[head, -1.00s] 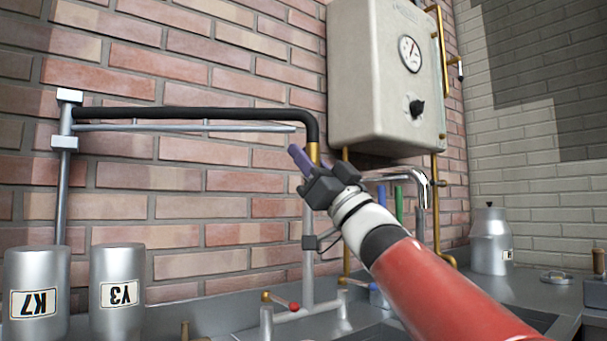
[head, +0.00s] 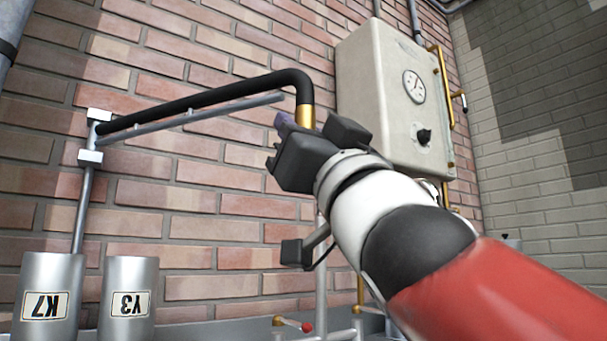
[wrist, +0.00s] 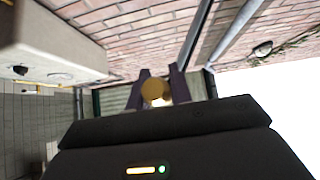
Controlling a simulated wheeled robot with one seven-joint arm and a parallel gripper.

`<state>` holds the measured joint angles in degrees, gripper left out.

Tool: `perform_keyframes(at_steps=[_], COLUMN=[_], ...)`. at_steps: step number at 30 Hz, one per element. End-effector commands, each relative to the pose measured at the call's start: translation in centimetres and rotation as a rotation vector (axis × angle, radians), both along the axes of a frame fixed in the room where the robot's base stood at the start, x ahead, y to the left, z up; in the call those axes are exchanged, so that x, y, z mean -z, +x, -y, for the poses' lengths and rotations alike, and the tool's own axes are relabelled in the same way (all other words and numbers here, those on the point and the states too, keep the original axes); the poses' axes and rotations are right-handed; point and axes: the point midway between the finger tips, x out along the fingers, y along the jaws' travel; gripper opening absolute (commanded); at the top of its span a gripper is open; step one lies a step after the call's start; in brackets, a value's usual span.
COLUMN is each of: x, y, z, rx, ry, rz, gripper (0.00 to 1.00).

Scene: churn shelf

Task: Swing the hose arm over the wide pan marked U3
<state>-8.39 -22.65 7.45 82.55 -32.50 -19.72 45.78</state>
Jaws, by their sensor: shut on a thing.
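The hose arm is a black hose (head: 205,95) on a thin grey rail (head: 190,118), carried by an upright post (head: 84,205) at left. It reaches right and bends down to a brass end (head: 305,116). My gripper (head: 284,122) is at that brass end, its purple fingers partly hidden by its dark body. In the wrist view the two fingers of my gripper (wrist: 160,88) are shut on the round brass end (wrist: 156,92). A pan marked U3 is not in view.
A cream wall box (head: 385,90) with a gauge hangs close to the right of the hose bend. A red-tipped tap (head: 304,326) is below. Brick wall lies behind.

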Motion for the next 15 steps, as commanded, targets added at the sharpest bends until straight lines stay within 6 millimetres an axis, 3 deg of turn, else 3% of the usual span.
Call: perform_keyframes(at_steps=[8, 9, 14, 15], x=[-0.04, -0.04, -0.05, -0.05], y=[-0.07, -0.07, -0.05, -0.05], z=[-0.08, -0.08, -0.06, -0.06], rx=[-0.003, -0.003, -0.002, -0.002], ry=[0.001, 0.001, 0.0, 0.0], rz=[0.001, 0.001, 0.001, 0.001], gripper=[0.0, 0.23, 0.43, 0.43])
